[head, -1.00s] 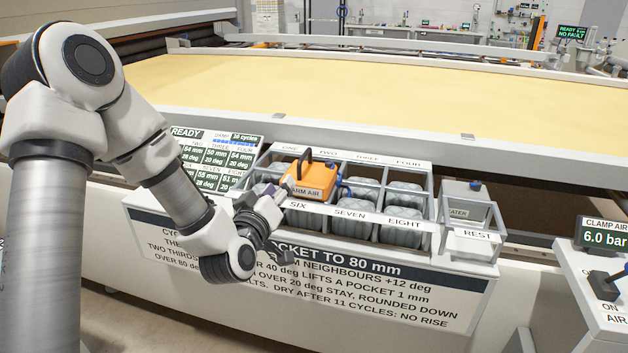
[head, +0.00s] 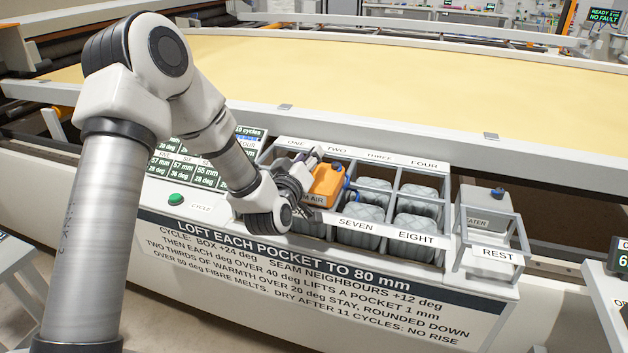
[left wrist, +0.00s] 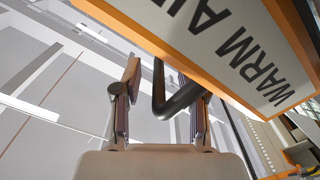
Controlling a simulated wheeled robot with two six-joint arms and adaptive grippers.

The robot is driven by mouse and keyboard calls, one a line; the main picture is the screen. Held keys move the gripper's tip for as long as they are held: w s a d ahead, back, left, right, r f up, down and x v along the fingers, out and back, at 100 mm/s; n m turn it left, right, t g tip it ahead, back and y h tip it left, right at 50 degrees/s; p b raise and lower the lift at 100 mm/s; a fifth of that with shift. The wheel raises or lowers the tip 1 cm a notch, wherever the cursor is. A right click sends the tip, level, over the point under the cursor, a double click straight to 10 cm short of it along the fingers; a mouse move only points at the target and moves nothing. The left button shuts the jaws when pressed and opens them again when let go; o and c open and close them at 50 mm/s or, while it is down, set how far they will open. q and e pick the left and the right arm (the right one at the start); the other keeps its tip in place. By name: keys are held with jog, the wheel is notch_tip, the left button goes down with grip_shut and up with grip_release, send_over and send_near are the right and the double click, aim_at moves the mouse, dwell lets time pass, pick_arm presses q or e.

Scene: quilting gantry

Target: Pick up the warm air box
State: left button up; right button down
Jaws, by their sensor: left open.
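The warm air box (head: 327,184) is orange with a white label and sits on the left part of the pocket frame, tilted in the picture. In the left wrist view its label (left wrist: 235,45) fills the upper right. Its black bar handle (left wrist: 172,100) shows between the two fingers of my left gripper (left wrist: 160,78). The fingers are open on either side of the handle, and I cannot tell whether either touches it. In the head view my left gripper (head: 300,182) is at the box's left side and hides the handle. My right gripper is not in view.
The pocket frame (head: 447,200) has several compartments with grey quilted pockets. A REST stand (head: 492,254) with a heater label is to its right. A green cycle button (head: 176,199) and display panel are on the left. The yellow quilting bed (head: 420,85) lies behind.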

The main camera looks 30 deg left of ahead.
pick_arm(q)
jog(key=shift+s+r, duration=0.1)
jog(key=shift+s, duration=0.05)
jog(key=shift+c, duration=0.3)
grip_shut()
jog(key=shift+r, duration=0.15)
